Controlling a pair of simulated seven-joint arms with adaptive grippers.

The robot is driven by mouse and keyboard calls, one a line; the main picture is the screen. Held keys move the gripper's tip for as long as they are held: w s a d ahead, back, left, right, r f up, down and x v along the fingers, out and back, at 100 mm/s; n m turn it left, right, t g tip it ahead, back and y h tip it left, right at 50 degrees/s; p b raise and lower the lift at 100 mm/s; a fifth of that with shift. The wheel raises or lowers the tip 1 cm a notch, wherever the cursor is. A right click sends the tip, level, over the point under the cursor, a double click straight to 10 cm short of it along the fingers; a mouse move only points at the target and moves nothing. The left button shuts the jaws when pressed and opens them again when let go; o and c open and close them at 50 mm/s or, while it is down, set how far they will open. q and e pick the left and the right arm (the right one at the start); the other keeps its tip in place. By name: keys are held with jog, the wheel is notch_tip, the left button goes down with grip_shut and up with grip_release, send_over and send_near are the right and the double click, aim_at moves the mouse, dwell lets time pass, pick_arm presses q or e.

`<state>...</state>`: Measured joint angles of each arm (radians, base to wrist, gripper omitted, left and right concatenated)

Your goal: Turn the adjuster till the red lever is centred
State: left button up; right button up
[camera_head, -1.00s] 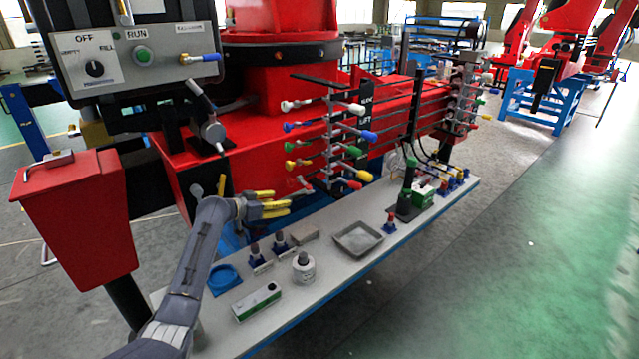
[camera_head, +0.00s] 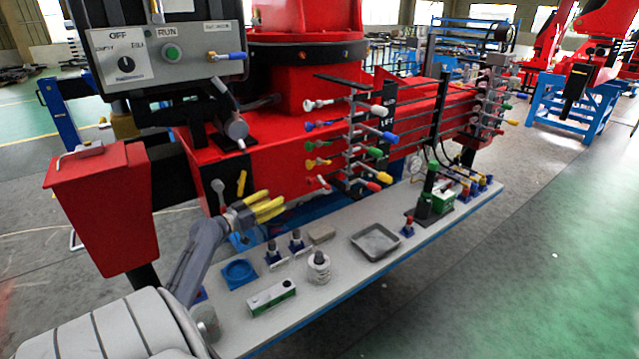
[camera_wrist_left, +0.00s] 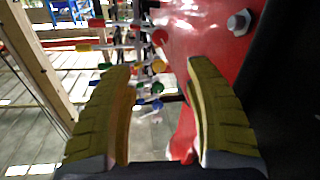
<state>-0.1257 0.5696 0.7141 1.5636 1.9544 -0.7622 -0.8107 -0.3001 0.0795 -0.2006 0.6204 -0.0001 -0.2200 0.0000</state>
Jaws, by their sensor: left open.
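A bank of colour-coded levers stands on the red crane base. The red lever (camera_head: 373,187) is the lowest, its knob toward the bench. A red-ended fitting (camera_head: 318,181) lies at the left end of the same row; I cannot tell for sure whether it is the adjuster. My left gripper (camera_head: 270,206) has yellow fingers, open and empty, left of and slightly below that fitting, clear of it. In the left wrist view, the open fingers (camera_wrist_left: 158,75) frame several coloured knobs farther off. My right gripper is not in view.
The grey bench (camera_head: 340,265) below holds a metal tray (camera_head: 376,241), a white jar (camera_head: 319,267), a green-and-white box (camera_head: 272,297) and a blue dish (camera_head: 239,273). A red bin (camera_head: 103,205) stands at left. A control box (camera_head: 165,60) is above.

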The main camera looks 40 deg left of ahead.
aim_at(308, 183)
pick_arm(q)
jog(key=w, duration=1.7)
jog(key=shift+o, duration=0.3)
grip_shut()
